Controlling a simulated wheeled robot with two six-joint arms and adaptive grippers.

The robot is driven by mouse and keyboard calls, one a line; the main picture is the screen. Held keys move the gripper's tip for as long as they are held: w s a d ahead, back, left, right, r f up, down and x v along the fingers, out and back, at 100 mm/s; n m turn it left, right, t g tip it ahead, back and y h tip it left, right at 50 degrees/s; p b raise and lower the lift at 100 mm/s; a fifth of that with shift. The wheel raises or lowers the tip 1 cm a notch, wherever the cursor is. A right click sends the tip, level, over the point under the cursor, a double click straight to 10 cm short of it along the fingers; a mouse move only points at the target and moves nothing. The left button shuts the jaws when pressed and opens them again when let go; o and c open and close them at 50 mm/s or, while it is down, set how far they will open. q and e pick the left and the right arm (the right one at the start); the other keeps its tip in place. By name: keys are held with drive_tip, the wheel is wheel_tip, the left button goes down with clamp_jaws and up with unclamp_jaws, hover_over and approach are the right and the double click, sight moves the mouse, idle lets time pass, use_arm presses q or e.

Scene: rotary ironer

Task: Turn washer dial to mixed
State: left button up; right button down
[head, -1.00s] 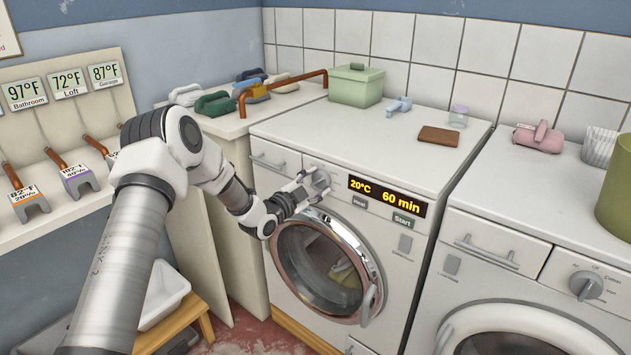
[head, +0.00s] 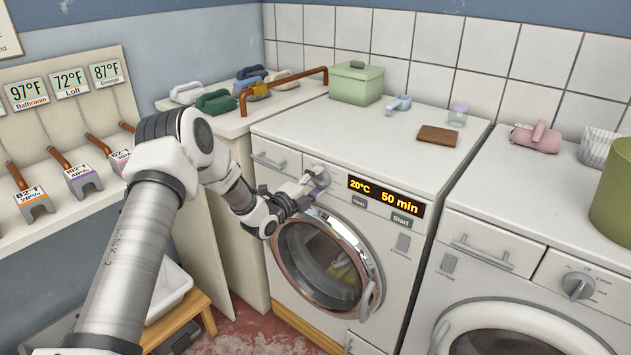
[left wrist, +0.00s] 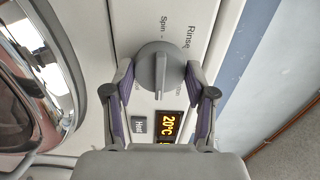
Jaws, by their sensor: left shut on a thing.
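The washer (head: 340,170) with the lit display stands in the middle of the head view. Its display (head: 386,196) reads 20°C and 50 min. The grey round dial (left wrist: 160,68) is at the washer's upper front, with "Rinse" and "Spin" legible beside it in the left wrist view; other labels are partly covered by the fingers. My left gripper (left wrist: 160,85) has its two purple-padded fingers on either side of the dial and is shut on it. In the head view my left gripper (head: 308,188) largely hides the dial. My right gripper is not in view.
Heat and Start buttons (head: 401,220) sit below the display. The round door (head: 325,262) is just under my gripper. A second washer (head: 490,262) with its own dial (head: 578,286) stands at the right. A green box (head: 356,84) and brown wallet-like item (head: 438,136) lie on top.

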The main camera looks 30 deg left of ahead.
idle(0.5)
use_arm(q)
drive_tip(key=o, duration=1.2)
drive_tip(key=shift+d, duration=0.1)
drive_tip(key=shift+s, duration=0.4)
drive_tip(key=s, duration=0.7)
drive_tip(key=s+a, duration=0.1)
drive_tip(key=s, duration=0.3)
